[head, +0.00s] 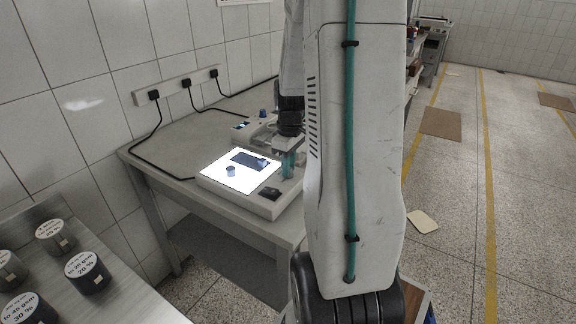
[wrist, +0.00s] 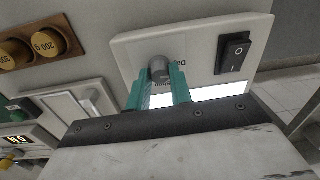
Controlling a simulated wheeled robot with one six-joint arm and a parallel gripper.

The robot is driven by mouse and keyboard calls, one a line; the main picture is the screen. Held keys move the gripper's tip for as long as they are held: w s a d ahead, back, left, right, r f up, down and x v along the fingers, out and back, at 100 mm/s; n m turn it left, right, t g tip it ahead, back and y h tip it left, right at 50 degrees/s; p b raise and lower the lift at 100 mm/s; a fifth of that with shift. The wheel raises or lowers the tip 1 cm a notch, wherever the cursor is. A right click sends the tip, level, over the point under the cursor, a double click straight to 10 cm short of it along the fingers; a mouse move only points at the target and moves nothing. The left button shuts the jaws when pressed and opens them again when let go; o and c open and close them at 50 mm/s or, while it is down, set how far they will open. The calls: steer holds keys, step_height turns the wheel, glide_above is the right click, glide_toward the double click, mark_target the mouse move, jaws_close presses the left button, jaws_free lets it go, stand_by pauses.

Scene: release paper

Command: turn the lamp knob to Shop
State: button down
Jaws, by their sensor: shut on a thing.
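The lamp knob (wrist: 159,67) is a small grey cylinder on the pale housing of a light box (wrist: 135,48), next to a black rocker switch (wrist: 234,53). Its printed labels are mostly covered, and I cannot read where the knob points. My gripper (wrist: 160,82) has teal fingers, one on each side of the knob, shut on it. In the head view the light box (head: 262,207) stands on the bench with its panel glowing white, and my gripper (head: 289,164) points down at its right edge. The knob is hidden there.
Another device (head: 243,129) stands behind the light box. The bench left of the box is clear except for cables.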

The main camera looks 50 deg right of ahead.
steer(key=m, duration=0.8)
steer(key=shift+m, duration=0.4)
steer(key=m, duration=0.4)
steer(key=shift+s+t, duration=0.1)
steer(key=shift+t, duration=0.2)
steer(key=shift+m, duration=2.1)
steer(key=c, duration=1.3)
jaws_free()
steer(key=shift+o, duration=0.2)
